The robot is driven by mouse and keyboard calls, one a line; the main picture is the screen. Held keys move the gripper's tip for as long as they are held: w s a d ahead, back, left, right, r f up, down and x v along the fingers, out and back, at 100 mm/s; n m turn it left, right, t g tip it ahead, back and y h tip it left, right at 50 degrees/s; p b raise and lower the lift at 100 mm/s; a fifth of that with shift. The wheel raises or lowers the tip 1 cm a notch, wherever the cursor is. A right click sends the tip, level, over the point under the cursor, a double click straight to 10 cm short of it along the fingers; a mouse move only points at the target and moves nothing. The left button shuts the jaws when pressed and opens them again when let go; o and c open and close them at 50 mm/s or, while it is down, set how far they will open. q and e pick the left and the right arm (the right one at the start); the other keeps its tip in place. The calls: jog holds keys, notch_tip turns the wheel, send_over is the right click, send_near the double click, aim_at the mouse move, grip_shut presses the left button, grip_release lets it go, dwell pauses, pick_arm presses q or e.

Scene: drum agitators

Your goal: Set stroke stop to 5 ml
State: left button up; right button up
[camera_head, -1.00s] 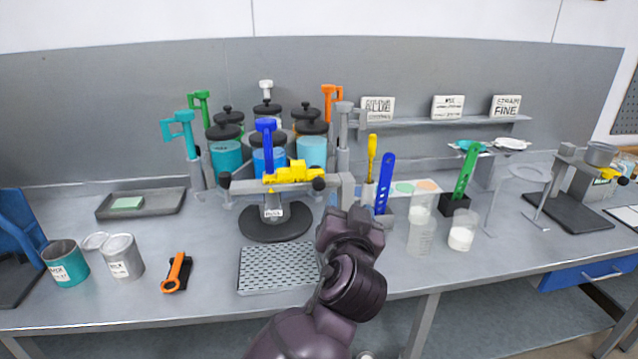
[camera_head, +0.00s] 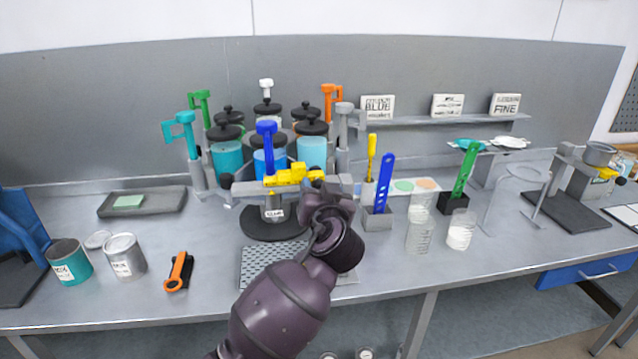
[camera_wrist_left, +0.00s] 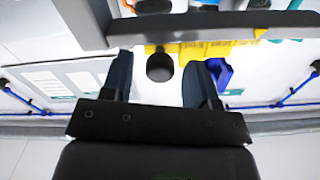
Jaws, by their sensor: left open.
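Scale marks are too small to read. My right gripper is not in view.
Lidded canisters (camera_head: 227,155) stand close behind the crossbar. A dark round turntable (camera_head: 262,226) holds a small labelled jar (camera_head: 274,208) below it. A perforated tray (camera_head: 262,262) lies in front. A blue scoop in a holder (camera_head: 378,218) stands close right of my gripper.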

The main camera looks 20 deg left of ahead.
pick_arm(q)
jog(key=shift+w+a, duration=0.35)
jog(key=shift+w, duration=0.25)
jog(key=shift+c, duration=0.3)
grip_shut()
